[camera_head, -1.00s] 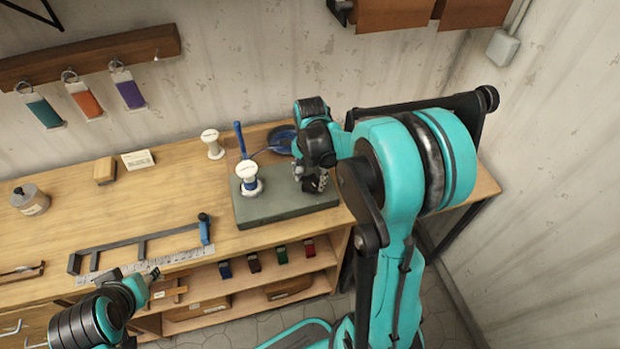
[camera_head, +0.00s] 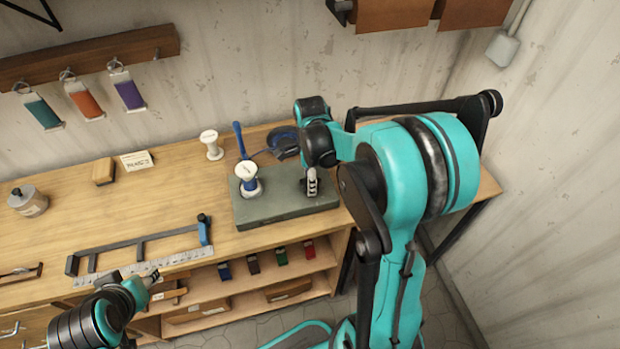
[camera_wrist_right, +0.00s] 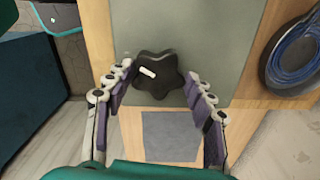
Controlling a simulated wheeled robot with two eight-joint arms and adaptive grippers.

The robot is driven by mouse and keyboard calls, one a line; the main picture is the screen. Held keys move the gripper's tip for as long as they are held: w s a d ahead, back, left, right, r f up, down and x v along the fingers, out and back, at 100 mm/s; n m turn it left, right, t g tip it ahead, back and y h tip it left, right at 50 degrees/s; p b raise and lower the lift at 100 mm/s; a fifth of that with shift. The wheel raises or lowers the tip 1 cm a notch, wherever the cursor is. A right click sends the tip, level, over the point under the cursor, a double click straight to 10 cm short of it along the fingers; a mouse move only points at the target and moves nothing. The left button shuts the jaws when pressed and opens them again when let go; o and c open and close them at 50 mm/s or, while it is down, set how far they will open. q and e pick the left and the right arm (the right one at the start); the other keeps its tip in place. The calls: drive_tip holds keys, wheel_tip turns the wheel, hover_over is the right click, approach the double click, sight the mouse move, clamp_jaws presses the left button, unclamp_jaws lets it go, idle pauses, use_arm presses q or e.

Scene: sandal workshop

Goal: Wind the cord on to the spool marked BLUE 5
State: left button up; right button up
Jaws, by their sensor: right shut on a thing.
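A white spool (camera_head: 247,172) stands upright on the grey-green winder box (camera_head: 285,207), with blue cord around its middle; its marking is too small to read. A blue guide post (camera_head: 239,140) stands behind it. A coil of blue cord (camera_head: 283,142) lies at the back right, partly hidden by my right arm, and shows in the right wrist view (camera_wrist_right: 297,57). My right gripper (camera_wrist_right: 160,75) is shut on the black lobed knob (camera_wrist_right: 157,78) at the box's end; the head view shows its fingers (camera_head: 312,181). My left gripper (camera_head: 153,278) is away from the spool, before the bench; its jaws are unclear.
Another white spool (camera_head: 211,146) stands behind the box. A metal frame with a blue handle (camera_head: 140,243) and a ruler (camera_head: 115,275) lie at the front edge. A card (camera_head: 136,160), a wooden block (camera_head: 103,172) and a jar (camera_head: 28,202) stand further left.

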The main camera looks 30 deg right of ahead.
drive_tip(key=m, duration=0.3)
drive_tip(key=shift+m, duration=2)
drive_tip(key=shift+s, duration=0.1)
drive_tip(key=o, duration=1.2)
drive_tip(key=shift+c, duration=0.2)
wheel_tip(320, 180, up, 12)
